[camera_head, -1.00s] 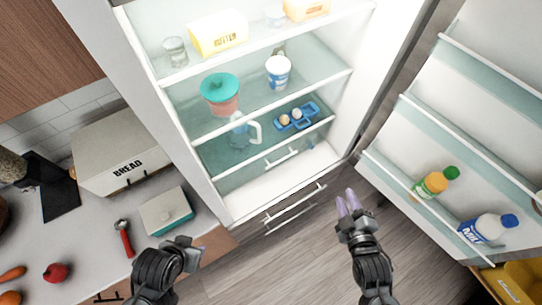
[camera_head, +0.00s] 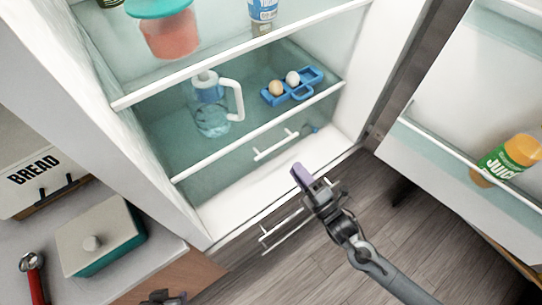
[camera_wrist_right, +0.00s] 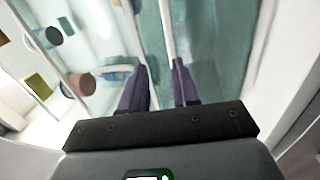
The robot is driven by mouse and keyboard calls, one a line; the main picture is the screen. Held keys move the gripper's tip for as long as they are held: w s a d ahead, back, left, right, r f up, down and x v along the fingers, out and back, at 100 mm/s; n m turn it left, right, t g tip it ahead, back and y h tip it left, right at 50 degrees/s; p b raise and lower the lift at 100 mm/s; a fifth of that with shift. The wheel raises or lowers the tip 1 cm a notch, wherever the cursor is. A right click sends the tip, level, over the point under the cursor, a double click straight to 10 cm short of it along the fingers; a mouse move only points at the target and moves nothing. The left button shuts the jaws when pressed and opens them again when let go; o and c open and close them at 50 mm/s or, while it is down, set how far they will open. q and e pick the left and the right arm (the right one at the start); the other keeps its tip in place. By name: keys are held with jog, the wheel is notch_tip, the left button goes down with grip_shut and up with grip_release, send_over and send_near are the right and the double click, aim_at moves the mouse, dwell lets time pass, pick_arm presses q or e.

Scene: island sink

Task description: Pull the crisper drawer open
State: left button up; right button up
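The crisper drawer (camera_head: 230,170) is the pale teal, see-through front at the bottom of the open fridge, and it looks closed. Its white bar handle (camera_head: 276,145) is bare in the head view. My right gripper (camera_head: 314,177) is in front of and below the handle, apart from it. In the right wrist view its purple fingers (camera_wrist_right: 160,82) are spread with nothing held; a white bar shows beyond them, and I cannot tell whether it is the handle or a shelf edge. My left gripper (camera_head: 165,297) is only partly in view at the bottom edge; its fingers are unclear.
A lower drawer handle (camera_head: 285,228) sits beneath my right gripper. The shelf above the crisper holds a water jug (camera_head: 212,110) and a blue egg tray (camera_head: 302,92). The open fridge door, with a juice bottle (camera_head: 508,158), stands right. The counter with a bread box (camera_head: 35,165) is left.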

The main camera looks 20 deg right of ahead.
aim_at(277, 145)
jog(key=b+x, duration=0.1)
jog(key=x, duration=0.2)
jog(key=f+b+x, duration=0.1)
jog(key=x, duration=0.3)
jog(key=b+x, duration=0.1)
jog(key=x, duration=0.3)
jog(key=shift+w+d+f, duration=0.1)
jog(key=shift+w+f, duration=0.05)
jog(key=shift+f, duration=0.1)
pick_arm(q)
notch_tip(277, 145, down, 4)
jog(key=shift+f, duration=0.2)
pick_arm(e)
grip_shut()
